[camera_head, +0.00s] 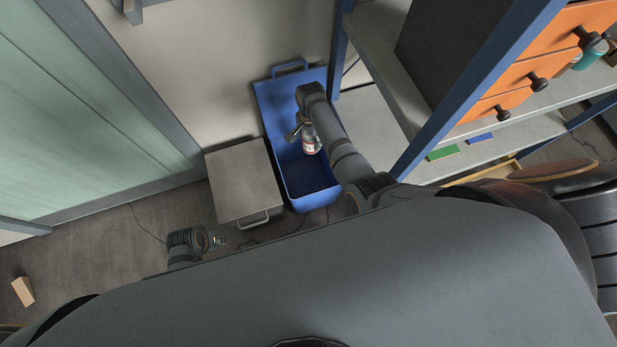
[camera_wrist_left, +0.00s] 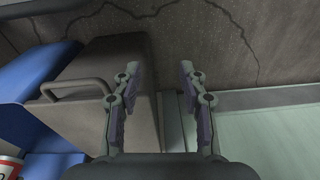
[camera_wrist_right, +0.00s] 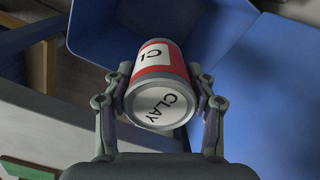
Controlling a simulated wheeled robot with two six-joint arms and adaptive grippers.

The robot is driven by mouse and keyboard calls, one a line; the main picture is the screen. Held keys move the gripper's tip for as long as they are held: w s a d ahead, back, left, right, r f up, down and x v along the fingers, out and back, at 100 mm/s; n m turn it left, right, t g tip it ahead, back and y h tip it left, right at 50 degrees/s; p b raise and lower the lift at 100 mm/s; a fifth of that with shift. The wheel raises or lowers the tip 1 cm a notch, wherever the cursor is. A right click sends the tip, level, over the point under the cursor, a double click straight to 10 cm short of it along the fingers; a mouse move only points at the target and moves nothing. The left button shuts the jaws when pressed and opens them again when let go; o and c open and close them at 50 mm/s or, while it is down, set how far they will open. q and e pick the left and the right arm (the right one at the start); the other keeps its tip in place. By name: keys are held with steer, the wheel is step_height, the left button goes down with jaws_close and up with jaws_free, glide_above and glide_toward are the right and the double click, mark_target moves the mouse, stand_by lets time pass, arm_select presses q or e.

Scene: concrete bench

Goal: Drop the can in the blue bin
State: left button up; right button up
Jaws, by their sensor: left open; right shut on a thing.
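The can (camera_wrist_right: 160,90) is red and white with "CLAY" printed on it. My right gripper (camera_wrist_right: 160,88) is shut on it, with a finger on each side. In the head view the can (camera_head: 310,140) shows over the open blue bin (camera_head: 321,192), below my right wrist. The blue bin (camera_wrist_right: 225,35) fills the background beyond the can in the right wrist view. My left gripper (camera_wrist_left: 158,75) is open and empty, near the grey bin. In the left wrist view part of the blue bin (camera_wrist_left: 35,60) and the can's edge (camera_wrist_left: 8,168) show at the left.
A grey lidded bin (camera_head: 242,180) stands left of the blue bin. A shelf with a blue frame (camera_head: 440,120) and orange drawers (camera_head: 530,75) stands at the right. A wooden block (camera_head: 23,291) lies on the floor at the far left. Thin cables run over the floor.

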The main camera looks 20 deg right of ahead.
step_height(320, 180, down, 2)
steer(key=shift+b, duration=0.95)
step_height(320, 180, down, 2)
steer(key=shift+f+b, duration=0.1)
steer(key=shift+b, duration=1.15)
steer(key=shift+f, duration=0.2)
arm_select(q)
steer(key=d+r+t, duration=0.1)
steer(key=d+r, duration=0.2)
steer(key=r, duration=0.5)
steer(key=shift+w+h, duration=0.15)
steer(key=shift+h, duration=0.25)
arm_select(e)
steer(key=o, duration=1.6)
step_height(320, 180, up, 8)
steer(key=shift+f, duration=0.2)
